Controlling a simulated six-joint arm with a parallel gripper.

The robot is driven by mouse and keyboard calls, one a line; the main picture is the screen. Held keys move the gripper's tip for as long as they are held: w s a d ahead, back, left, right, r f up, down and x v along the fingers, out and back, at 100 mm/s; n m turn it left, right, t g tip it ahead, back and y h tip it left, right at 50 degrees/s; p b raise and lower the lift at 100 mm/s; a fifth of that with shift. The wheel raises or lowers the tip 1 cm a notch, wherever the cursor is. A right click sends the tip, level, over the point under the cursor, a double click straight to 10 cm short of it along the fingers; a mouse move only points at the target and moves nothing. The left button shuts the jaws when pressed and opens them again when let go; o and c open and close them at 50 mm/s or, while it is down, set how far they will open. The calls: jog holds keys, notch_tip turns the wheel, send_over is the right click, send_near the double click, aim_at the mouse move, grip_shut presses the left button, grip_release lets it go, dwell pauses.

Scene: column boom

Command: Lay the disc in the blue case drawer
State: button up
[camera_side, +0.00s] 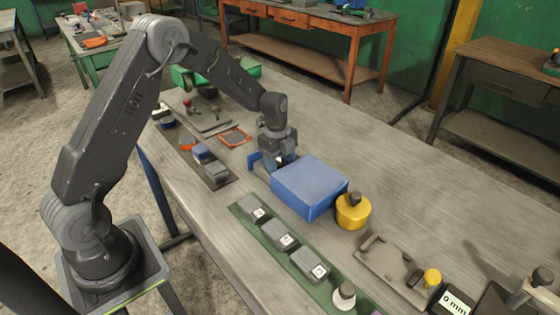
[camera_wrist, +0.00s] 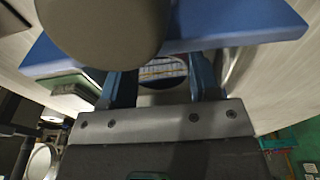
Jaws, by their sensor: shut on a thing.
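The blue case (camera_side: 308,184) sits on the bench in the side view. In the wrist view my gripper (camera_wrist: 162,75) is shut on a small round disc (camera_wrist: 162,70) with a striped face, held between two blue fingers. A broad blue surface (camera_wrist: 240,22) of the case lies beyond it. The arm hides the drawer's inside, so I cannot tell whether the disc touches its floor.
A yellow tin (camera_side: 353,211) stands close to the case's right side. A green strip with several grey blocks (camera_side: 281,236) lies in front. An orange-edged tray (camera_side: 235,137) is behind left. The bench behind the case is clear. A large round grey-brown shape (camera_wrist: 100,30) blocks part of the wrist view.

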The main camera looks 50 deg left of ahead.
jog(key=o, duration=1.2)
jog(key=shift+f, duration=0.1)
jog(key=shift+c, duration=0.2)
notch_tip(320, 180, up, 12)
jog(key=a, duration=0.2)
jog(key=s+d+r+n+t+y, duration=0.1)
jog(key=s+d+r+n, duration=0.2)
jog(key=s+r+n, duration=0.15)
jog(key=s+d+r+n+t, duration=0.1)
jog(key=s+d+r+n, duration=0.25)
jog(key=s+r, duration=0.25)
jog(key=s+d+n+t, duration=0.1)
jog(key=s+d+n, duration=0.1)
jog(key=s+n, duration=0.3)
jog(key=s+d+n+t, duration=0.2)
jog(key=s+n, duration=0.2)
jog(key=s, duration=0.7)
jog(key=shift+s+d+r+n+t, duration=0.3)
jog(key=shift+s+d+r+n, duration=0.05)
jog(key=shift+r+n, duration=0.1)
